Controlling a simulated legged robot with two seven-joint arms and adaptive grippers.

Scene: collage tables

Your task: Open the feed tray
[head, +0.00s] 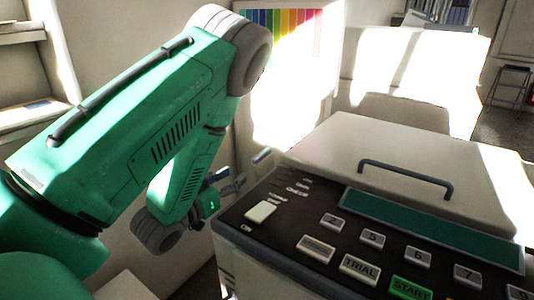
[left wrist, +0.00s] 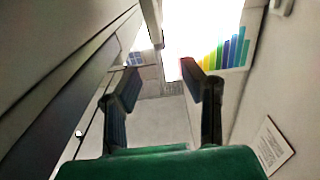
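A beige office machine (head: 380,150) with a dark control panel fills the right of the head view. Its flat top cover carries a dark bar handle (head: 405,177). I cannot tell which part is the feed tray; no pulled-out tray shows. My left gripper (head: 255,172) is beside the machine's left side, near the panel's back left corner, partly hidden by my green arm. In the left wrist view its two dark fingers (left wrist: 163,85) stand apart with nothing between them. The machine's side appears to run along the left of that view. My right gripper is out of view.
The panel has keys, including a green START key (head: 410,287) and a pale switch (head: 260,212). A rainbow-striped chart (head: 282,30) hangs on the wall behind. A paper notice (left wrist: 271,147) is on the wall right of my left gripper. A stool (head: 510,85) stands far right.

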